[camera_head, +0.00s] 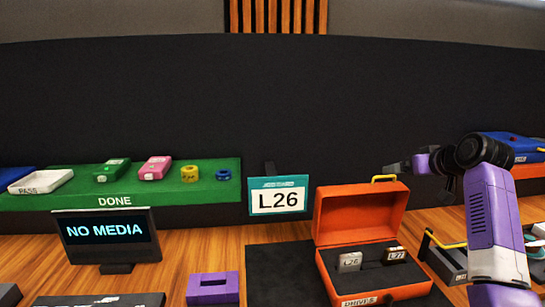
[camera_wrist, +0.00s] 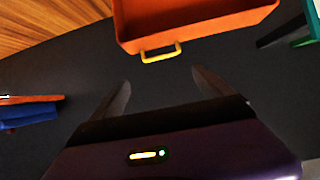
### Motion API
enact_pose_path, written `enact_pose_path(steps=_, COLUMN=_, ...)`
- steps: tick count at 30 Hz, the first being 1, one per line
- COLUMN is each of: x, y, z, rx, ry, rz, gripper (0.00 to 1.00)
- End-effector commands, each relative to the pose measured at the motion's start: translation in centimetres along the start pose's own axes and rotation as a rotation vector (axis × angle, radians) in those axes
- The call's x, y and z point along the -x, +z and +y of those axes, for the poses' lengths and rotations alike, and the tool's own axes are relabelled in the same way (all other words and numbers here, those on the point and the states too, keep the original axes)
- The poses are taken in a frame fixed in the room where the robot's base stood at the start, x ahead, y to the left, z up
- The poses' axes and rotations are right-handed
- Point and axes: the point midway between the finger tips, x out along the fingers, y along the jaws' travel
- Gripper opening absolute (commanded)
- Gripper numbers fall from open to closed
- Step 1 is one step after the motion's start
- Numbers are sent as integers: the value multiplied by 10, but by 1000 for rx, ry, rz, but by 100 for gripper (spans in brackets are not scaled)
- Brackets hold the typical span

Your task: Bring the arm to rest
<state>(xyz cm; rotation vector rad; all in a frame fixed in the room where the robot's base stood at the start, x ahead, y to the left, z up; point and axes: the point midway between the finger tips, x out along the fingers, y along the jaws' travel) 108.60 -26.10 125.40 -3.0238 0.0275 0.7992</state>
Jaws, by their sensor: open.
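My gripper (camera_head: 402,166) is at the right in the head view, raised in front of the dark back wall, behind and above the orange case (camera_head: 361,211). Its fingers point left. In the wrist view my gripper (camera_wrist: 158,85) shows two fingers spread apart with nothing between them. The case's lid with its yellow handle (camera_wrist: 161,53) lies just beyond the fingertips there, apart from them. My purple arm rises at the right of the head view.
The open case holds two labelled drives (camera_head: 350,262). A green DONE shelf (camera_head: 215,182) carries several small items and a white PASS tray (camera_head: 40,182). Blue and orange cases (camera_head: 520,150) are right.

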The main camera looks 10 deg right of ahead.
Motion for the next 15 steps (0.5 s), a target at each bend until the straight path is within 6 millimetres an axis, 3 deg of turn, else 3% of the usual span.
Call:
enact_pose_path(steps=7, x=27, y=-59, z=21, rx=-28, ry=109, rz=245, gripper=90)
enact_pose_path(steps=11, x=33, y=-50, z=23, rx=-45, ry=162, rz=359, gripper=90)
enact_pose_path(steps=15, x=36, y=-25, z=17, rx=-56, ry=195, rz=440, gripper=90)
